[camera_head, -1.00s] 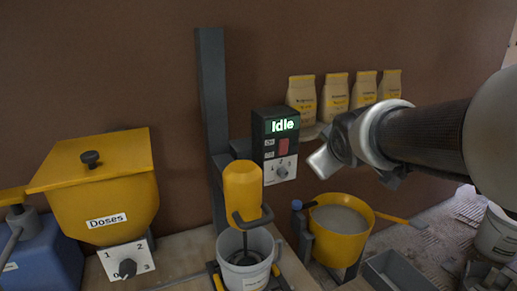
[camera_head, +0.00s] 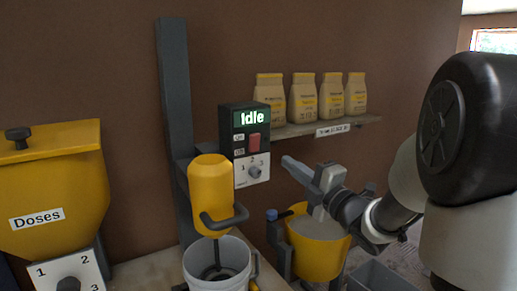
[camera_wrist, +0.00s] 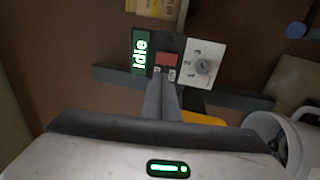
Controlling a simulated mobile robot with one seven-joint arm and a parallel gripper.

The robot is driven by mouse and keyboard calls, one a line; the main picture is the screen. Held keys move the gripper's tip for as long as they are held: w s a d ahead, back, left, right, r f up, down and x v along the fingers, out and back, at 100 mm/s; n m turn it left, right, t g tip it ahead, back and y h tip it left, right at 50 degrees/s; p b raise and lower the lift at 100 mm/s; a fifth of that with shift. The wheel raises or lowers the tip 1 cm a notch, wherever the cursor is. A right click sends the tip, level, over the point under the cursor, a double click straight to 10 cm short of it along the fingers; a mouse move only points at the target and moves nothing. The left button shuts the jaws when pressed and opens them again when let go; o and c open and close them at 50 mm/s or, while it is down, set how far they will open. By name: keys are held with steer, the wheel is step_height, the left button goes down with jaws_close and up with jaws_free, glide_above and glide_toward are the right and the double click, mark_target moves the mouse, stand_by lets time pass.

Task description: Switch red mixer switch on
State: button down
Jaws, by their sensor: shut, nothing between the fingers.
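The mixer's control box (camera_head: 245,115) has a green "Idle" screen (camera_head: 249,118) and below it the red switch (camera_head: 254,142), with small labels on its left. The red switch also shows in the wrist view (camera_wrist: 168,59), turned sideways. My gripper (camera_head: 286,161) is shut and empty, to the right of the box and a little lower than the switch in the head view. In the wrist view my closed fingertips (camera_wrist: 162,84) appear just below the switch; whether they touch it cannot be told. Which way the switch is set is too small to tell.
A white dial plate (camera_head: 253,171) lies under the switch. The yellow mixer (camera_head: 211,190) stands over a white bucket (camera_head: 203,260). A yellow pot (camera_head: 318,252) stands below my gripper. A shelf (camera_head: 300,129) holds several bags. A yellow doses hopper (camera_head: 50,180) is at left.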

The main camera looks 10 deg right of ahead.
mark_target(256, 138)
steer(key=x, duration=1.3)
steer(key=shift+w+b, duration=0.25)
steer(key=shift+b, duration=0.05)
steer(key=shift+w+a+r, duration=0.1)
steer(key=shift+w+r, duration=0.05)
steer(key=shift+w, duration=0.1)
